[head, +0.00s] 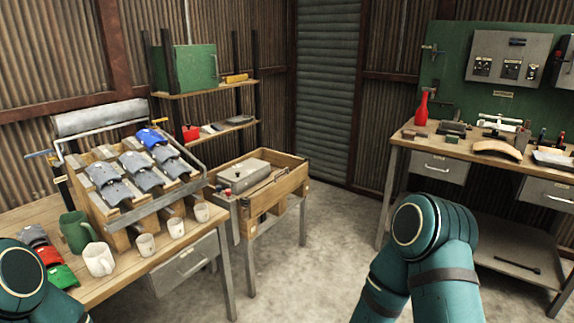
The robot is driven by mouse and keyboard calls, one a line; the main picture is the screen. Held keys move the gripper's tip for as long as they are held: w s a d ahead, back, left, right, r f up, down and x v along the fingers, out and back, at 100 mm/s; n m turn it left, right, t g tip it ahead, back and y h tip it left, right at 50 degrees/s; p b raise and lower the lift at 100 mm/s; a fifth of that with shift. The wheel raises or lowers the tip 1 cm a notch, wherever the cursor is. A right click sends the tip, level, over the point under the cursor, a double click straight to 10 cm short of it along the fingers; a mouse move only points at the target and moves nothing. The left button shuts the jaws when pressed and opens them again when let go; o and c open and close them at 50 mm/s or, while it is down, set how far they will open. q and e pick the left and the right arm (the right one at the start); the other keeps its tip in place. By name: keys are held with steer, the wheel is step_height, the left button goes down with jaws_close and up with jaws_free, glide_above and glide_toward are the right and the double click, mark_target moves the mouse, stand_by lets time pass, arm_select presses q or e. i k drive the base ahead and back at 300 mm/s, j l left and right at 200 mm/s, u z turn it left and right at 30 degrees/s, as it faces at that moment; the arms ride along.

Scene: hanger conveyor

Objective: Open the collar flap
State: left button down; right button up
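I cannot make out which thing is the collar flap. A slanted wooden rack (117,241) on the left table holds rows of grey curved pieces (101,174) and one blue piece (150,138). A metal bar frame runs around the rack, with a grey roll-like cover (100,117) raised at its back. More curved pieces lie at the table's left: a grey one (33,236), a red one (49,256) and a green one (62,277). Neither gripper is in view; only teal links of my arms show at the lower left and lower right of centre.
A green mug (77,232) and several white mugs (98,260) stand along the table (150,277). A wooden stand (287,172) with a grey metal box (243,174) is beside it. A cluttered workbench (437,148) is at right. The concrete floor between is clear.

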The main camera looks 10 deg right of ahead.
mark_target(264, 199)
steer(key=i+l+z, duration=0.2)
steer(key=i, duration=0.45)
steer(key=i+l+z, duration=0.15)
steer(key=i, duration=0.45)
